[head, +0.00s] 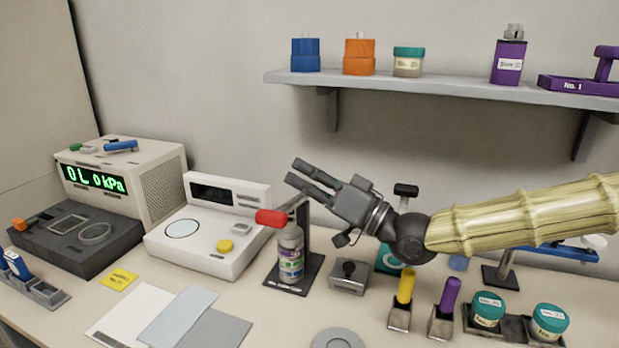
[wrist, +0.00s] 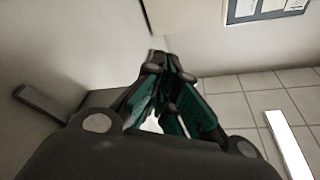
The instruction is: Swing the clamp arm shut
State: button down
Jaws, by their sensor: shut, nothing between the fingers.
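A clamp stand (head: 311,270) with a dark base and upright post stands mid-bench. A small labelled bottle (head: 291,262) stands upright on its base. A red-tipped arm (head: 271,217) sticks out to the left at the height of the bottle's top; I take it to be the clamp arm. Whether it touches the bottle is unclear. My gripper (head: 295,172) is above and slightly right of the red tip, pointing left, apart from it and empty. In the wrist view, the fingers (wrist: 170,66) come together at the tips; the clamp does not show there.
A white instrument (head: 205,250) with a yellow knob stands left of the stand. A small grey block with a black knob (head: 348,275) stands to its right. A wall shelf (head: 430,88) with containers is above. Yellow and purple pegs (head: 405,287) stand at the front right.

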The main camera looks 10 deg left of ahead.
jog(key=shift+s+a+f+n+g+y+b, duration=0.1)
jog(key=shift+s+f+n+g+y+b, duration=0.05)
jog(key=shift+s+f+n+b, duration=0.45)
jog(key=shift+s+f+n+g+y+b, duration=0.1)
jog(key=shift+s+f+n+g+b, duration=0.2)
jog(key=shift+f, duration=0.45)
jog(key=shift+s+a+f+n+g+y+b, duration=0.15)
jog(key=shift+s+f+n+b, duration=0.25)
jog(key=shift+s+f+b, duration=0.25)
jog(key=shift+w+d, duration=0.1)
notch_tip(320, 180, up, 5)
jog(key=p, duration=0.3)
jog(key=w+f+v, duration=0.1)
jog(key=v, duration=0.9)
jog(key=shift+f+b, duration=0.15)
jog(key=shift+b, duration=0.15)
jog(key=shift+w+d, duration=0.1)
